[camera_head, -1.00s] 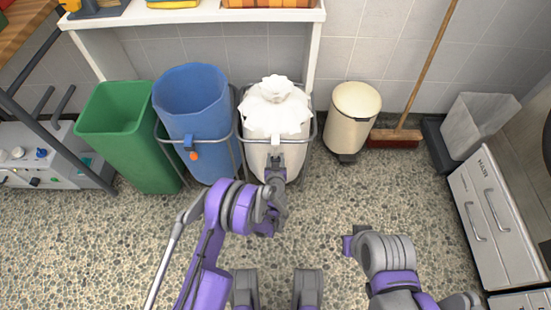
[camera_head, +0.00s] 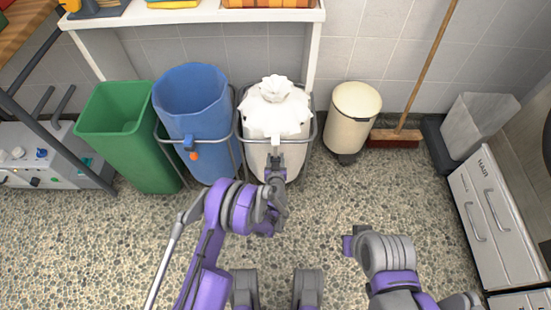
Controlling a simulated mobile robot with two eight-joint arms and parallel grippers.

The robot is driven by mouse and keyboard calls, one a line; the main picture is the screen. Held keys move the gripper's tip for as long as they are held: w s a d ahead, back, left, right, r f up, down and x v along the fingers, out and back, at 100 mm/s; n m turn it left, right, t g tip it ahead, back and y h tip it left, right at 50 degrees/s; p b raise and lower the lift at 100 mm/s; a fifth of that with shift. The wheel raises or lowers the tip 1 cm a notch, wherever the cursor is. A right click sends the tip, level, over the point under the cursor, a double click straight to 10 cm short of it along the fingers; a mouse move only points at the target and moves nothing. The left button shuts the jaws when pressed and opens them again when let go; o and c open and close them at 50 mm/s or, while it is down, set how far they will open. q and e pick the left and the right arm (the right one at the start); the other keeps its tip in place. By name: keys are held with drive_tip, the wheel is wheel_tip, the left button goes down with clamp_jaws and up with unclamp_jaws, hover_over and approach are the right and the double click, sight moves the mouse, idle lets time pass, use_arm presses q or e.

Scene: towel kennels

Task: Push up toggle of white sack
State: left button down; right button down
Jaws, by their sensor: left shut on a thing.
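The white sack (camera_head: 268,113) hangs in a wire frame stand below the shelf, its top gathered into a ruffled bunch. My left gripper (camera_head: 275,147) is at the front of the white sack, just below the gathered top. It is shut on the sack's toggle, which the fingers hide almost wholly. My right arm is at the lower right, away from the sack. Its gripper (camera_head: 351,241) is small and turned so that its fingers do not show clearly.
A cream pedal bin (camera_head: 352,115) and a broom (camera_head: 395,138) are at the right. The pebbled floor in front is clear.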

sight(276, 158)
use_arm(q)
wheel_tip(276, 158, up, 4)
drive_tip(key=shift+r+p, duration=0.15)
drive_tip(key=shift+p, duration=0.95)
drive_tip(key=shift+c, duration=1.6)
unclamp_jaws()
drive_tip(key=p+v, duration=0.2)
drive_tip(key=v, duration=0.8)
drive_tip(key=shift+s, duration=0.35)
drive_tip(key=shift+r, duration=0.1)
